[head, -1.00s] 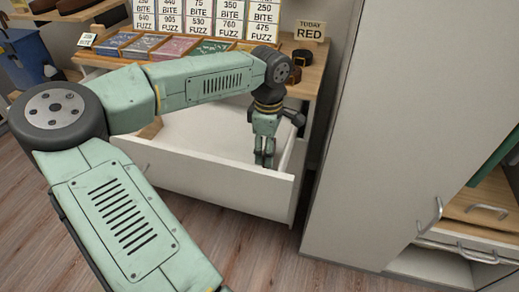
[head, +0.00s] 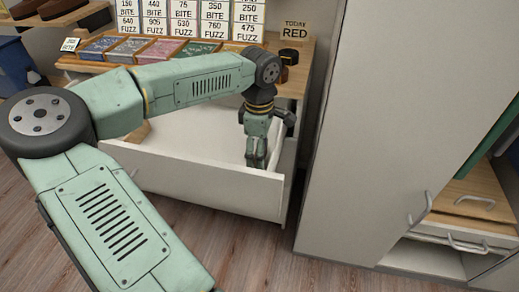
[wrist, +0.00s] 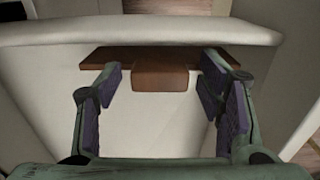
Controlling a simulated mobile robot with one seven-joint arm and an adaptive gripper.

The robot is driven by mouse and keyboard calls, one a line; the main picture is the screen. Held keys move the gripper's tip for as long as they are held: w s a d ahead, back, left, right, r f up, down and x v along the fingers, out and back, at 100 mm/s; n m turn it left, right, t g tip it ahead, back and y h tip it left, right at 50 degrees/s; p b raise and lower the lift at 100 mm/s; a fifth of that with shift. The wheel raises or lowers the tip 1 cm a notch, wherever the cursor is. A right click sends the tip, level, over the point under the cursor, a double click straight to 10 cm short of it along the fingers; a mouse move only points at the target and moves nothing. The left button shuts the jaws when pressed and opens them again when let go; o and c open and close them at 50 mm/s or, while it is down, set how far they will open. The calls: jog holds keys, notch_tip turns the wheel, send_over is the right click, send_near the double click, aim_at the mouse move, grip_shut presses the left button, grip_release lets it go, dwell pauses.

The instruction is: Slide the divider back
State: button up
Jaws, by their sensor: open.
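The white drawer (head: 205,185) is pulled out below the counter. My gripper (head: 256,165) points down into it near the right end of its front panel. In the wrist view a brown divider (wrist: 160,78) with a tab at its middle lies close to the drawer's front wall (wrist: 150,31). My gripper (wrist: 160,88) is open, with its purple-padded fingers (wrist: 104,85) on either side of the tab. Whether the fingers touch the divider I cannot tell. In the head view the front panel and my gripper hide this divider.
A tan wooden piece (head: 137,131) shows at the drawer's left. Above, the counter holds trays of coloured cards (head: 145,50), price signs (head: 190,15) and a "TODAY RED" sign (head: 295,31). A tall grey cabinet (head: 365,130) stands close on the right. The wooden floor (head: 255,255) in front is clear.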

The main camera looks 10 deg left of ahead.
jog(key=shift+r, duration=0.1)
notch_tip(320, 180, up, 12)
dwell(0.5)
jog(key=shift+a, duration=0.1)
